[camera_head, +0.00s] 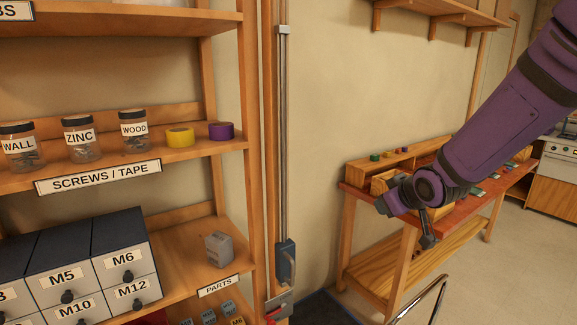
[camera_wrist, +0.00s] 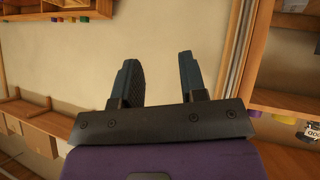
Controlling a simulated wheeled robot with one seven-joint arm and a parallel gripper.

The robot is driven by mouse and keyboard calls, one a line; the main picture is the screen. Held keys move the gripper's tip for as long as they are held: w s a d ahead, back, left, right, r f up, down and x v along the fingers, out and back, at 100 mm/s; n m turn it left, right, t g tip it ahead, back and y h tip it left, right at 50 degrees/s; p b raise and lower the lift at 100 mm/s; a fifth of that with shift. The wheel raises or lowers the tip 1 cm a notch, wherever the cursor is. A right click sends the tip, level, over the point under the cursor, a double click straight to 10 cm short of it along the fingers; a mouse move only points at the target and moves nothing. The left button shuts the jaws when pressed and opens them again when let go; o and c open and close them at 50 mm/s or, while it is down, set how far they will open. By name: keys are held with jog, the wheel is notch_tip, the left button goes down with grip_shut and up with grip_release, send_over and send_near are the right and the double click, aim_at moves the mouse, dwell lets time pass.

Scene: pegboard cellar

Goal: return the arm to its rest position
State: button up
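My arm (camera_head: 500,125) reaches in from the upper right of the head view, purple with dark bands. It slants down to the left, and its end is in front of the workbench (camera_head: 357,186). In the wrist view my gripper (camera_wrist: 157,68) has its two dark fingers clearly apart, with nothing between them. Pale wall shows behind the gap. The fingers are too small and partly hidden to make out in the head view.
At left stands a wooden shelf (camera_head: 205,258) with labelled jars (camera_head: 81,139), a yellow tape roll (camera_head: 180,137), a purple tape roll (camera_head: 221,131), drawers (camera_head: 75,265) and a grey part (camera_head: 219,249). A vertical rail (camera_head: 283,140) stands beside it. Bare wall (camera_head: 330,90) separates shelf and bench.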

jog(key=s+d+r+m+g+h, duration=0.1)
jog(key=s+d+r+m, duration=0.15)
jog(key=s+r, duration=0.35)
jog(key=s+d+r+m+g+h, duration=0.1)
jog(key=s+d+r+h, duration=0.15)
jog(key=s, duration=0.55)
jog(key=s+d+r+m+g, duration=0.1)
jog(key=s, duration=0.7)
jog(key=s+r+m+g+y, duration=0.1)
jog(key=s+r, duration=0.1)
jog(key=s, duration=0.6)
jog(key=shift+s+d+r+m+g, duration=0.2)
jog(key=shift+s+d+m+g, duration=0.05)
jog(key=shift+d+m+g, duration=0.15)
